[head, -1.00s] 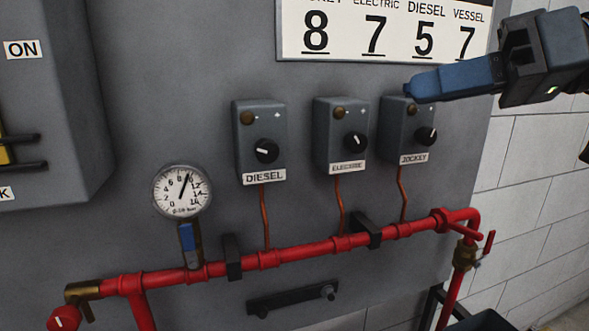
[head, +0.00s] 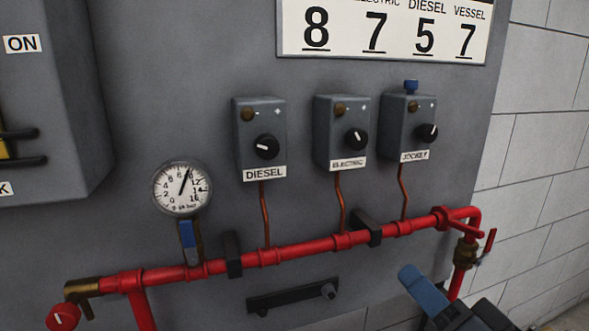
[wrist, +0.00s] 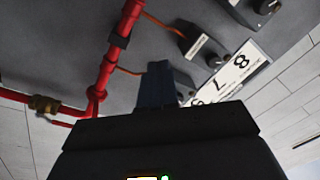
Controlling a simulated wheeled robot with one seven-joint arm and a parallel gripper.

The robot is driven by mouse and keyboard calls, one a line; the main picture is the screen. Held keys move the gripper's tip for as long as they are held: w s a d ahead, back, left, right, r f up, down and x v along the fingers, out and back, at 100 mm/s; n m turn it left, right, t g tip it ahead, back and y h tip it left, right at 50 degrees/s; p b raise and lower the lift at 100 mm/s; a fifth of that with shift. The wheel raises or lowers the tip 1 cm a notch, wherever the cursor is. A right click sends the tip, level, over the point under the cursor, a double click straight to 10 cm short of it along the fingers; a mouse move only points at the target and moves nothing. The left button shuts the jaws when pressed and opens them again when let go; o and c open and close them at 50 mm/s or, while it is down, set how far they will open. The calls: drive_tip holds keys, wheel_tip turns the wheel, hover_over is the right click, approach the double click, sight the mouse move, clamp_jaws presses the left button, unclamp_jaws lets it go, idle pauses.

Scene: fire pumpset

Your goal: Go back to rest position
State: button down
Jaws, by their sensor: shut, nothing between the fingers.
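My gripper (head: 410,273) is at the lower right of the head view, its blue fingers pointing up and to the left. It is shut and empty, in front of the lower right of the grey panel, left of the red vertical pipe. In the wrist view the blue fingers (wrist: 156,72) are together, with the panel behind them. The rest of my arm is mostly out of the head view.
A red pipe (head: 300,250) with a valve (head: 467,252) runs below. A gauge (head: 182,188) is left. A white block wall (head: 540,150) is right.

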drive_tip(key=s+d+f+g+h, duration=0.2)
drive_tip(key=s+f+h, duration=0.4)
drive_tip(key=s+f, duration=0.85)
drive_tip(key=s+d+n, duration=0.1)
drive_tip(key=s+n, duration=0.1)
drive_tip(key=s, duration=0.8)
drive_tip(key=s+d+r+n+g, duration=0.1)
drive_tip(key=s+d+n, duration=0.1)
drive_tip(key=s, duration=0.8)
drive_tip(key=shift+s+d+r+n, duration=0.15)
drive_tip(key=shift+s+d+n, duration=0.1)
drive_tip(key=shift+n, duration=0.55)
